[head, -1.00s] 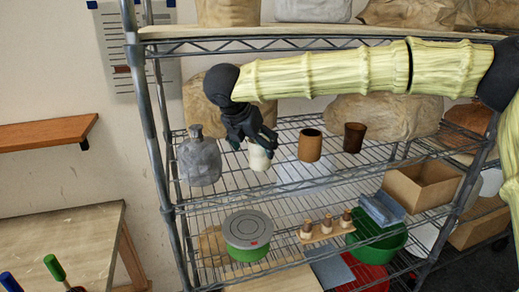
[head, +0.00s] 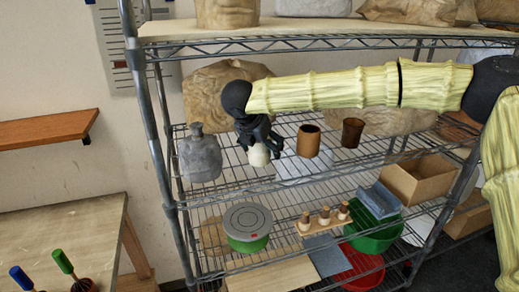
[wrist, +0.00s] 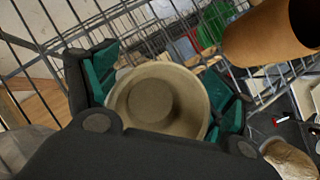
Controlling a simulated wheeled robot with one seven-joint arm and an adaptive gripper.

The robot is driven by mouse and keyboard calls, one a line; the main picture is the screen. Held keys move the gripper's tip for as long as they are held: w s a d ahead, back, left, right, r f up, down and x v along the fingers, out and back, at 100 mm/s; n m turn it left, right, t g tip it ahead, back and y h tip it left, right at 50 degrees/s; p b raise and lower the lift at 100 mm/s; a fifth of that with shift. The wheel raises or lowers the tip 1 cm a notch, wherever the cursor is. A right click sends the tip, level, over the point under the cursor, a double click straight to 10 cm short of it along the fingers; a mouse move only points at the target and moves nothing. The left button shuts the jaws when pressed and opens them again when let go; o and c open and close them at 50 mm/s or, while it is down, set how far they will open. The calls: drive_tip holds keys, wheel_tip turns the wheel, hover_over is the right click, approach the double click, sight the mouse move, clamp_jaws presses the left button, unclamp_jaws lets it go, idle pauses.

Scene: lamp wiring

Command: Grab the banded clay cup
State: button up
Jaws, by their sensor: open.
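A pale cream cup (head: 259,155) stands on the upper wire shelf (head: 228,179), between a grey jug and an orange-brown cup (head: 308,141). A darker brown cup (head: 352,132) stands further right. I cannot make out clear bands on any of them at this size. My gripper (head: 262,143) is open over the cream cup, pointing down and hiding its upper part. In the wrist view, the cream cup (wrist: 152,98) shows its round mouth between the two teal-padded fingers of my gripper (wrist: 165,92). Whether the pads touch its wall is not clear.
The grey jug (head: 199,156) stands close on the left. The orange-brown cup also shows at the wrist view's upper right (wrist: 258,38). A cardboard box (head: 418,182) is at the shelf's right. The shelf above (head: 330,28) sits over my arm.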

drive_tip(key=c, duration=1.3)
drive_tip(key=shift+o, duration=0.2)
drive_tip(key=shift+r, duration=0.1)
